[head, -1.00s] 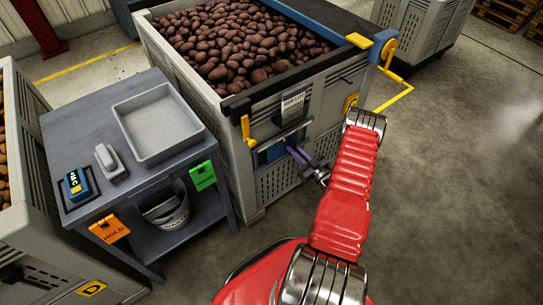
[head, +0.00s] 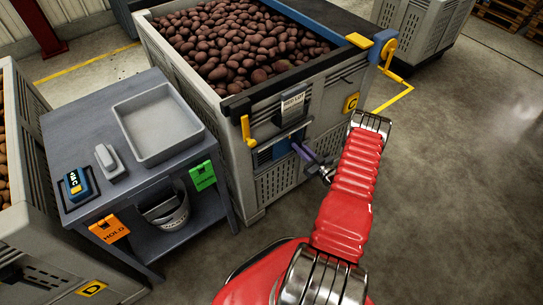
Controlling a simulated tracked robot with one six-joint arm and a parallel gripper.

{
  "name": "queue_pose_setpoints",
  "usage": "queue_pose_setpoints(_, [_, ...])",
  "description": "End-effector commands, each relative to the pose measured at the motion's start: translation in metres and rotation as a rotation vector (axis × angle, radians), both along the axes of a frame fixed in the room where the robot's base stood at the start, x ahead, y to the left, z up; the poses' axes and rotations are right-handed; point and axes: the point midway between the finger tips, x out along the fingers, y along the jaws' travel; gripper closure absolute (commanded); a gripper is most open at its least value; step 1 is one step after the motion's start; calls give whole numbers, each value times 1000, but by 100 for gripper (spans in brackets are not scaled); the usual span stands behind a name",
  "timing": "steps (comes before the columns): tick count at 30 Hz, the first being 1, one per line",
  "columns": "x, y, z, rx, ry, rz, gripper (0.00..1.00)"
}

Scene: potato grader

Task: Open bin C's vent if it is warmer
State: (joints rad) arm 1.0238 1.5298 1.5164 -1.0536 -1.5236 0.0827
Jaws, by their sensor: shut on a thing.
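Bin C (head: 225,125) is a grey slatted crate full of dark reddish potatoes, with a yellow C plate (head: 351,103) on its front. Its vent (head: 272,152), a blue panel with slots, sits low in that front, below a white card (head: 292,104). My gripper (head: 296,147) reaches the right part of the vent from the right. It is shut on what looks like the vent's slide; its fingertips and the grip are small and partly hidden. A blue and yellow handheld meter (head: 77,184) lies on the side table; I cannot read its display surely.
The grey table (head: 85,137) left of the bin holds an empty tray (head: 157,123) and a small grey device (head: 110,161). Orange HOLD (head: 109,230) and green (head: 203,176) tags hang from its edge. Bin D (head: 75,270) stands at left. The floor at right is clear.

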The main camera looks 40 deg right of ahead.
Motion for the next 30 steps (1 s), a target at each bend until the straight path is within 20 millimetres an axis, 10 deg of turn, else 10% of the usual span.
queue_pose_setpoints(30, [1, -50, 0, -1, -1, -1, 100])
